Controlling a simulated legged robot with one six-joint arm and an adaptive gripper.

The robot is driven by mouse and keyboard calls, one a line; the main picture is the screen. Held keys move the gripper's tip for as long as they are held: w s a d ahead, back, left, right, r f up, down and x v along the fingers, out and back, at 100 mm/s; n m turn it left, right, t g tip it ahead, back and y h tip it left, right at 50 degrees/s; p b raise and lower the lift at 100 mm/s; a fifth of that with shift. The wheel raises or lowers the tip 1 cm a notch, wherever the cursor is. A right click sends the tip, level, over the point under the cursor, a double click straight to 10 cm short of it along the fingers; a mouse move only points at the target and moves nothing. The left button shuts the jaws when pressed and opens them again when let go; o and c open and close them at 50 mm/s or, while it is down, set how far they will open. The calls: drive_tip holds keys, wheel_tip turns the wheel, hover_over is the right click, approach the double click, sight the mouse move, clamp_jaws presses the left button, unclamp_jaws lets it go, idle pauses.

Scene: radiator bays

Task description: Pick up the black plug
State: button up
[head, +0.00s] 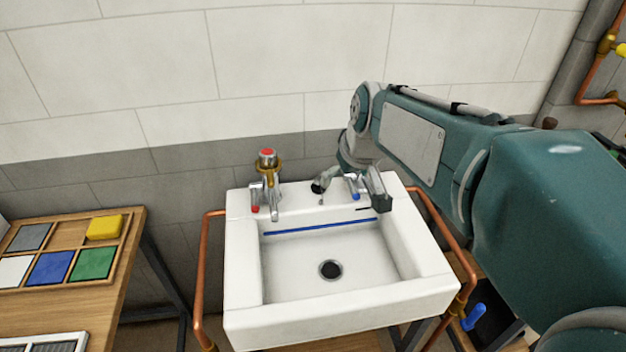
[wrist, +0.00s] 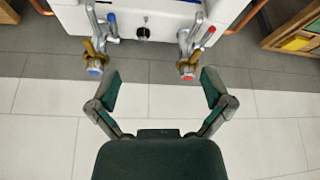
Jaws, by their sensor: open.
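In the wrist view the black plug (wrist: 143,33) is a small dark round piece with a thin metal part, on the white sink's ledge between the two taps. In the head view I cannot make it out clearly; my gripper partly covers that ledge. The white sink (head: 242,322) stands against the wall. My gripper (wrist: 160,76) is open, with nothing between its fingers. In the wrist view the plug lies beyond the fingertips, slightly left of centre. In the head view my gripper (head: 348,192) is over the back ledge, near the blue-marked tap.
The red-marked tap (head: 268,185) and blue-marked tap (head: 354,187) flank the ledge. The basin has a dark drain (head: 330,269) and a blue stripe. Copper pipes (head: 203,270) run beside the sink. A wooden table (head: 112,280) with a coloured-square tray stands left.

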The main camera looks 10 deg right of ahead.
drive_tip(key=w+d+f+n, duration=0.15)
drive_tip(key=w+f, duration=0.35)
drive_tip(key=w, duration=0.7)
drive_tip(key=n+g+y, duration=0.1)
drive_tip(key=n, duration=0.1)
approach(318, 184)
drive_tip(key=w+d, duration=0.1)
drive_tip(key=w, duration=0.1)
drive_tip(key=shift+m, duration=0.25)
drive_tip(key=x, duration=0.6)
drive_tip(key=shift+s+a, duration=0.2)
drive_tip(key=shift+s, duration=0.15)
drive_tip(key=x, duration=0.5)
drive_tip(key=shift+f, duration=0.2)
drive_tip(key=c, duration=1.1)
